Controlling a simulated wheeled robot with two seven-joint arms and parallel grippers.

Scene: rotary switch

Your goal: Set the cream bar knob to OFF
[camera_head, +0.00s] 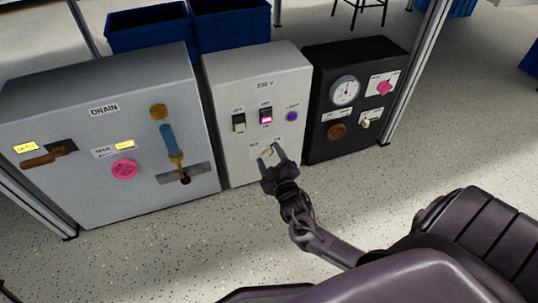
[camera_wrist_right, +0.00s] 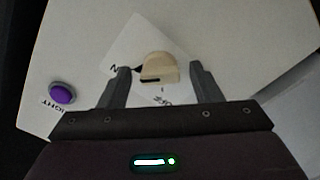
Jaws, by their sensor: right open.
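The cream bar knob (camera_head: 266,154) is low on the front of the white box (camera_head: 240,80) marked 230 V. In the right wrist view the cream bar knob (camera_wrist_right: 158,66) sits on a white label plate with partly readable lettering; a dark mark shows on its lower side. I cannot read for sure which label it points to. My right gripper (camera_head: 271,158) is in front of the knob. In the wrist view its open fingers (camera_wrist_right: 160,80) stand on either side of the knob, with a gap on each side. My left gripper is out of view.
Above the knob are a black-and-white rocker (camera_head: 239,123), a pink-lit rocker (camera_head: 266,116) and a purple button (camera_head: 291,116). A grey DRAIN box (camera_head: 90,90) stands left, a black box with a gauge (camera_head: 344,91) right. Blue bins (camera_head: 230,25) are behind.

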